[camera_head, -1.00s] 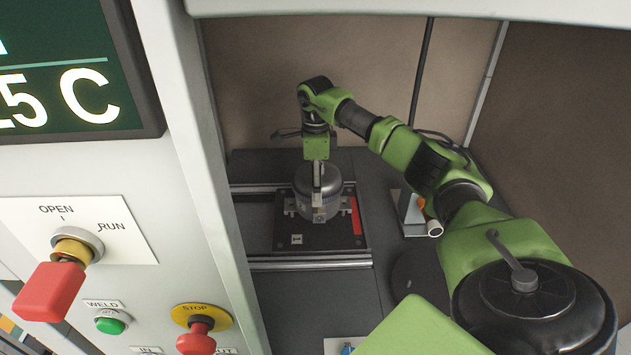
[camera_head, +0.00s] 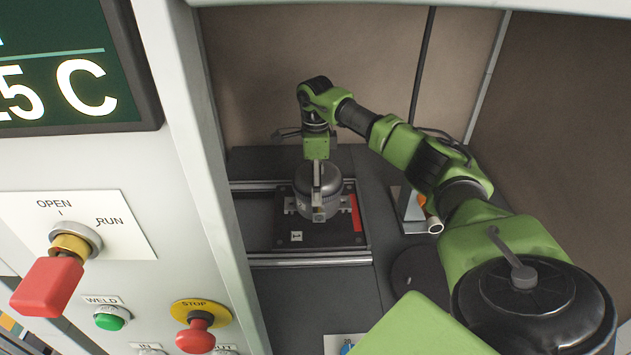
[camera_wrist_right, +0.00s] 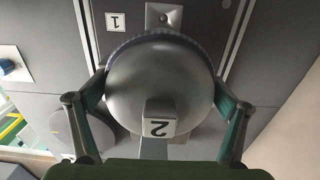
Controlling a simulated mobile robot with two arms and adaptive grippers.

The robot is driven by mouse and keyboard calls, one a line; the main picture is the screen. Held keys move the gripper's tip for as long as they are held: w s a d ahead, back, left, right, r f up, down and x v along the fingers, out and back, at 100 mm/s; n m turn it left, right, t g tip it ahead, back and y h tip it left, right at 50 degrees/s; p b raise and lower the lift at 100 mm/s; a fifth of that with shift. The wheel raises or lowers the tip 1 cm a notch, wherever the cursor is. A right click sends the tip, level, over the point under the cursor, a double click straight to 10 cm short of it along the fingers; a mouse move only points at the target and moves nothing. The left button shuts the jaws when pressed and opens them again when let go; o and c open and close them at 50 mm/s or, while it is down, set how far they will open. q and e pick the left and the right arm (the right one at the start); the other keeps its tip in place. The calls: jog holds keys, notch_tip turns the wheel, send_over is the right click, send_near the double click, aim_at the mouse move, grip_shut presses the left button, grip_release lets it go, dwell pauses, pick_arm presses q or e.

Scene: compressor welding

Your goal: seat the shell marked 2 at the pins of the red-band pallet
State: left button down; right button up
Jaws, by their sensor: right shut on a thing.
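The shell marked 2 is a grey metal dome (camera_wrist_right: 160,75). Its tag with an upside-down 2 (camera_wrist_right: 158,128) faces my right wrist camera. In the head view the shell (camera_head: 330,192) is upright over the middle of the dark pallet (camera_head: 330,238), which has a red band (camera_head: 356,213) on its right side and a tag marked 1 (camera_head: 296,236). My right gripper (camera_wrist_right: 160,92) is shut on the shell, with one finger on each side. Whether the shell touches the pallet, and where the pins are under it, I cannot tell. My left gripper is not in view.
The pallet lies between metal rails (camera_head: 310,260) inside the cell. A grey stand with a white-ended cylinder (camera_head: 434,225) is to its right. The cell's left post and a control panel with a red STOP button (camera_head: 196,336) are at the left.

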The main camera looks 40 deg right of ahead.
jog(key=shift+f+b, duration=0.65)
jog(key=shift+f, duration=0.45)
jog(key=o, duration=1.1)
jog(key=shift+s, duration=0.1)
notch_tip(320, 180, up, 12)
jog(key=shift+r, duration=0.1)
